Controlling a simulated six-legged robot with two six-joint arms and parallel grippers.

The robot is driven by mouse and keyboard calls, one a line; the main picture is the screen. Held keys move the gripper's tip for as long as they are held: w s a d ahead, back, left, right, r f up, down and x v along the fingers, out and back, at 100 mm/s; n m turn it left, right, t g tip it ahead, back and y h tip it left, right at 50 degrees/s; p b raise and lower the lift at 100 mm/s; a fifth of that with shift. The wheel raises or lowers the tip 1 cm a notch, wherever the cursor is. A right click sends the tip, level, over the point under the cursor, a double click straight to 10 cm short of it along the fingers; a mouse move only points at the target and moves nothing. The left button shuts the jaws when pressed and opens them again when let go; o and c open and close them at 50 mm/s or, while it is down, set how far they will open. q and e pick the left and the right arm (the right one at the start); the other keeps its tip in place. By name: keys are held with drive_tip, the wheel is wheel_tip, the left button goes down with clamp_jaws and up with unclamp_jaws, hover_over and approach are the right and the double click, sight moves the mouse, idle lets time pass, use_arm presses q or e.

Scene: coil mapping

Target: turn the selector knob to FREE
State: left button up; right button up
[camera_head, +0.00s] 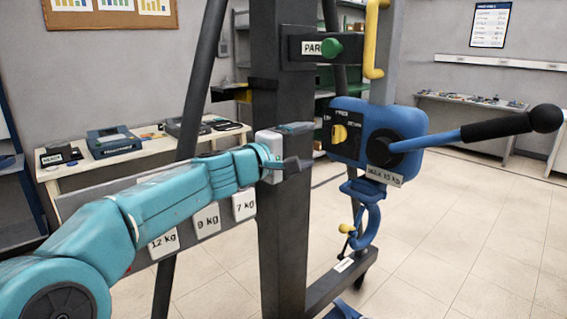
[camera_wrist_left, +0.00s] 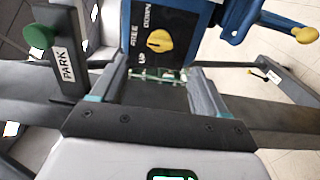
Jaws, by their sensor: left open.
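The yellow selector knob (camera_head: 340,134) sits on a black plate on the side of the blue hoist (camera_head: 360,112). Labels UP, FREE and DOWN stand around it, with FREE at the top in the head view. The knob also shows in the left wrist view (camera_wrist_left: 160,40), beyond the fingertips. I cannot tell for sure which label it points to. My left gripper (camera_head: 308,146) is open and empty, a short gap to the left of the plate, its fingers toward the knob. In the left wrist view the two fingers (camera_wrist_left: 161,78) stand apart. My right gripper is out of view.
A blue lever (camera_head: 480,132) with a black ball end juts right from the hoist. A blue hook (camera_head: 368,220) hangs below. A dark post (camera_head: 281,225) stands behind my left gripper, with a green PARK knob (camera_head: 331,47) above. Weight-labelled plates (camera_head: 207,218) are behind my arm.

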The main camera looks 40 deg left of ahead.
use_arm(q)
drive_tip(key=s, duration=0.6)
drive_tip(key=shift+a+b, duration=0.25)
drive_tip(key=shift+b, duration=0.15)
drive_tip(key=w+d+f+m+g+p, duration=0.1)
drive_tip(key=w+d+f+g, duration=0.15)
drive_tip(key=f, duration=0.75)
drive_tip(key=w+d+f+m+g+p, duration=0.1)
drive_tip(key=w+f+g, duration=0.2)
drive_tip(key=f, duration=0.7)
drive_tip(key=s+d+f+m+g+p, duration=0.1)
drive_tip(key=d+f+g, duration=0.15)
drive_tip(key=f, duration=0.35)
drive_tip(key=s+d+f+m+g, duration=0.1)
drive_tip(key=d+f, duration=0.2)
drive_tip(key=f, duration=0.4)
drive_tip(key=s+d+f+m+g+p, duration=0.1)
drive_tip(key=s+d+f+g, duration=0.15)
drive_tip(key=f, duration=0.35)
drive_tip(key=s+d+f+m+g+h+p, duration=0.1)
drive_tip(key=s+d+f+m+g, duration=0.2)
drive_tip(key=s+d+f, duration=0.6)
drive_tip(key=s+d+f+m+g+h+p, duration=0.1)
drive_tip(key=s+d+f+m+g, duration=0.2)
drive_tip(key=s+d+f+m, duration=0.4)
drive_tip(key=s+d+f, duration=0.1)
drive_tip(key=s+f, duration=0.1)
drive_tip(key=s, duration=0.4)
drive_tip(key=shift+d+f+h, duration=0.15)
drive_tip(key=shift+d+h, duration=0.25)
